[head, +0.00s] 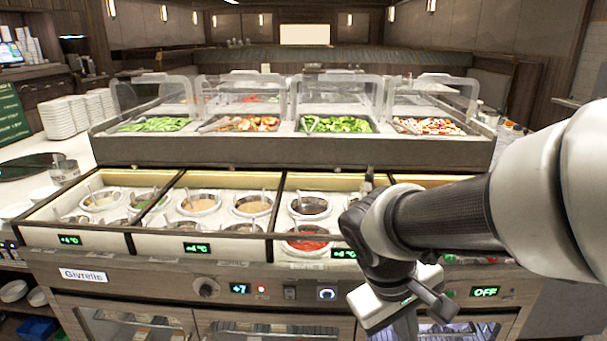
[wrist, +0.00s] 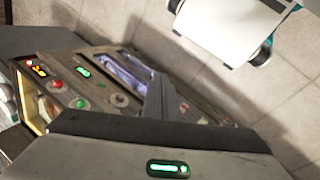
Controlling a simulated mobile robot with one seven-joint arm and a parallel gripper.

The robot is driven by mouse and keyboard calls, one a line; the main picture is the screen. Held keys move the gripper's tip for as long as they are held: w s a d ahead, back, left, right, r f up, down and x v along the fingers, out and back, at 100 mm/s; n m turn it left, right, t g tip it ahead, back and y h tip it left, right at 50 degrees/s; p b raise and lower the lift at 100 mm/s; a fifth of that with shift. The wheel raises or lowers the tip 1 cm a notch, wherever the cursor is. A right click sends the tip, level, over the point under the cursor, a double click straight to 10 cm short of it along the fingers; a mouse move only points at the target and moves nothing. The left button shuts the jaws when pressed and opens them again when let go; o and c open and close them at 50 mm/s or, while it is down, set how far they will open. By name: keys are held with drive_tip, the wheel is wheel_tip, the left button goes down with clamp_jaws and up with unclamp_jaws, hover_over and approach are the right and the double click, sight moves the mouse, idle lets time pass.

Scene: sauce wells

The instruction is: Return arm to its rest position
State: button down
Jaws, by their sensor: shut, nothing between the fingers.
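My arm reaches in from the right of the head view and bends down in front of the counter. My gripper (wrist: 155,98) shows in the wrist view as a dark, narrow finger shape, shut and empty. In the head view its hand hangs low by the counter's front panel, and the fingertips are not clearly seen. The sauce wells (head: 199,203) sit behind the hand in the chilled counter, several round wells with ladle handles. A red sauce well (head: 306,243) lies just left of my wrist. My arm hides the wells at the right.
The counter's front panel (head: 130,279) has knobs and green displays. Glass-covered salad trays (head: 338,125) stand on a raised shelf behind. Stacked white plates (head: 64,118) are at the left. The wrist view shows tiled floor (wrist: 270,95) and a white body with dark wheels.

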drive_tip(key=s+a+r+m+t+y+p, duration=0.1)
drive_tip(key=s+r+m+t+y+p, duration=0.1)
drive_tip(key=r+p, duration=0.8)
drive_tip(key=s+a+r+m+t+y+p, duration=0.1)
drive_tip(key=s+r+m+t+p, duration=0.1)
drive_tip(key=r+p, duration=0.8)
wheel_tip(320, 180, up, 10)
drive_tip(key=shift+s+a+f+y+p, duration=0.1)
drive_tip(key=shift+s+a+y+p, duration=0.05)
drive_tip(key=shift+a+y+p, duration=0.2)
drive_tip(key=shift+a, duration=0.1)
